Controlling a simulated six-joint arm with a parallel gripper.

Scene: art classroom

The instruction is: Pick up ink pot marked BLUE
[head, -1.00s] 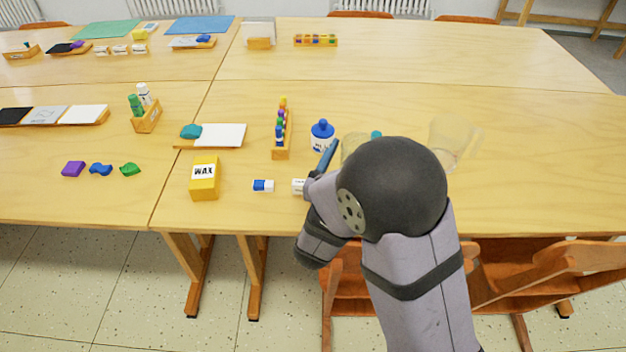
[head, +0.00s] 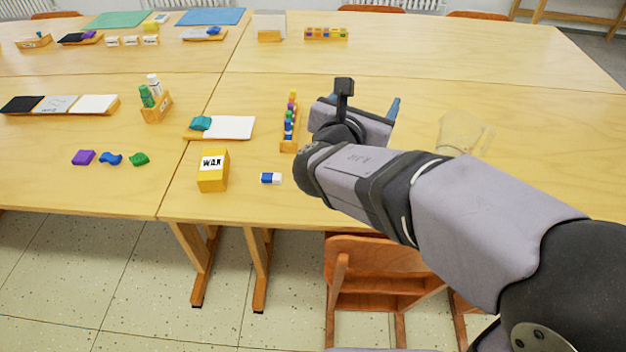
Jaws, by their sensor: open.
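I cannot make out an ink pot marked BLUE. Small white-labelled items (head: 131,41) stand in a row on the back left table; their labels are too small to read. My gripper (head: 392,106) is raised over the right table, beyond the wooden rack of coloured pieces (head: 289,135). One bluish finger shows on its right; the other is hidden by my wrist. It is open, with nothing visible in it. My arm covers the table area where a blue-capped bottle stood earlier.
A yellow WAX box (head: 213,171) and a blue-and-white eraser (head: 271,178) lie near the front edge. A clear beaker (head: 463,135) stands right of my gripper. A wooden tray of coloured squares (head: 326,34) lies far back.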

